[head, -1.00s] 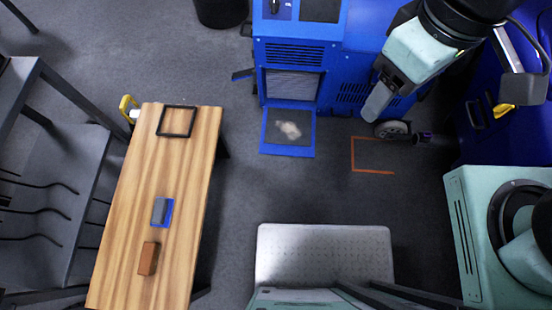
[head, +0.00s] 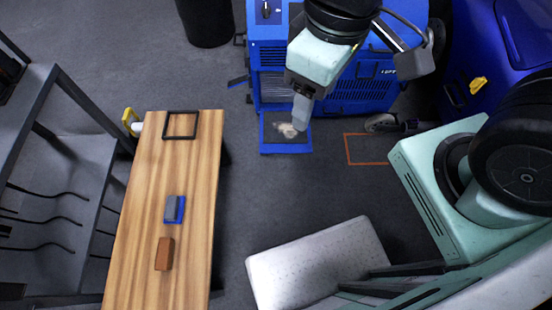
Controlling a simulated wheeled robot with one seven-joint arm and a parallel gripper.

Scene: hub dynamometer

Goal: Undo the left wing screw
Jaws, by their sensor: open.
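I cannot make out the left wing screw; it is too small to see or hidden. The blue machine (head: 346,98) stands at the top centre, with a pale grille (head: 272,86) low on its left part, partly covered by my arm. A blue-edged dark panel (head: 286,147) with a pale dusty patch lies in front of the grille. My gripper (head: 301,114) is open and points down over the right side of this panel, in front of the grille. I see no thing between its fingers.
A wooden bench (head: 180,175) at left bears a black frame (head: 180,125), a blue and grey block (head: 174,209) and a brown block (head: 165,254). An orange outline (head: 365,163) marks the floor. A dark bin (head: 205,20) stands at the top.

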